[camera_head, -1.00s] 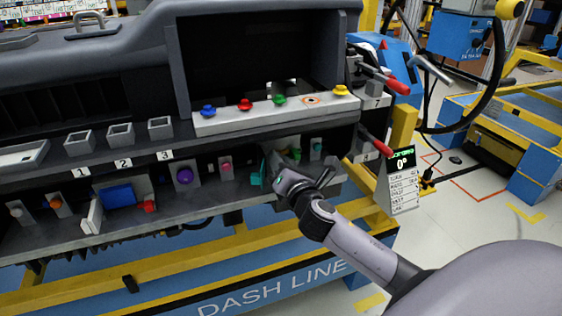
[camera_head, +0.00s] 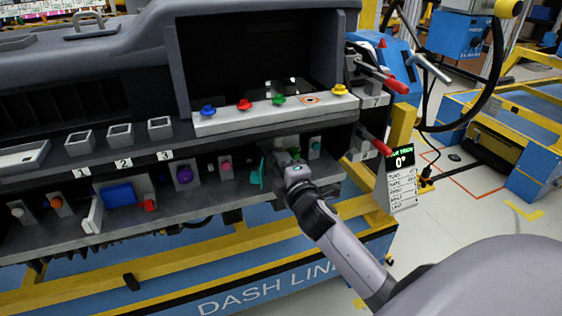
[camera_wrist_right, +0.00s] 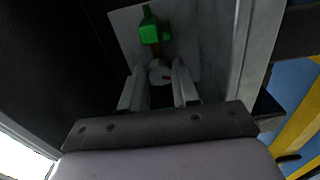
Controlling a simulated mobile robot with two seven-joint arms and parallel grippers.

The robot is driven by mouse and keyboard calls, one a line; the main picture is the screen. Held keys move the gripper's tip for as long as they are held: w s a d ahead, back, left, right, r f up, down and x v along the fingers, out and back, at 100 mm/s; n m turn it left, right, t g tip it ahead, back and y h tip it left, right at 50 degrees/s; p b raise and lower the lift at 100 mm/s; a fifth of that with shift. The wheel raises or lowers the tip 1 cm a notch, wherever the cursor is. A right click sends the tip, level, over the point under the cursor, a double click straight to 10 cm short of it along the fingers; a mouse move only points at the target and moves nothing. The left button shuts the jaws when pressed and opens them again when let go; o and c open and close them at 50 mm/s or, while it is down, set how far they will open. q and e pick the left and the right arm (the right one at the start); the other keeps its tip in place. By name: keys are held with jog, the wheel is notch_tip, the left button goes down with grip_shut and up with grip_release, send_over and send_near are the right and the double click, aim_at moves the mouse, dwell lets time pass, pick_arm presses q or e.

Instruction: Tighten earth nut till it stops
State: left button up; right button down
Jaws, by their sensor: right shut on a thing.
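My right gripper (camera_wrist_right: 159,88) points at a grey panel on the lower ledge of the dashboard module. In the right wrist view its two fingers stand on either side of a small, pale, round nut (camera_wrist_right: 160,74) with a red mark, shut on it. I take this for the earth nut. A green block (camera_wrist_right: 151,31) sits on the same panel just beyond the nut. In the head view the right gripper (camera_head: 295,172) hides the nut, and a bit of green shows just above it. My left gripper is not in view.
A teal lever (camera_head: 256,172) stands close left of the gripper, and a small teal knob (camera_head: 316,145) to its right. Red-handled clamps (camera_head: 376,142) are further right. A display (camera_head: 402,160) reads 0°. The open floor is at the right.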

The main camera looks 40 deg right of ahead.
jog(key=m, duration=0.4)
jog(key=shift+p, duration=0.35)
jog(key=shift+f+m, duration=0.1)
jog(key=shift+m, duration=0.8)
jog(key=m+p, duration=0.2)
jog(key=m, duration=0.2)
jog(key=shift+a, duration=0.1)
jog(key=shift+m+p, duration=0.5)
jog(key=shift+m, duration=0.7)
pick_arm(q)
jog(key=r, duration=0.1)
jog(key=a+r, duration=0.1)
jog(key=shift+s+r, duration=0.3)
pick_arm(e)
jog(key=shift+m, duration=0.6)
pick_arm(q)
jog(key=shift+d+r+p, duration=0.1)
jog(key=shift+p, duration=0.2)
pick_arm(e)
jog(key=shift+f, duration=0.1)
jog(key=c, duration=1.1)
grip_release()
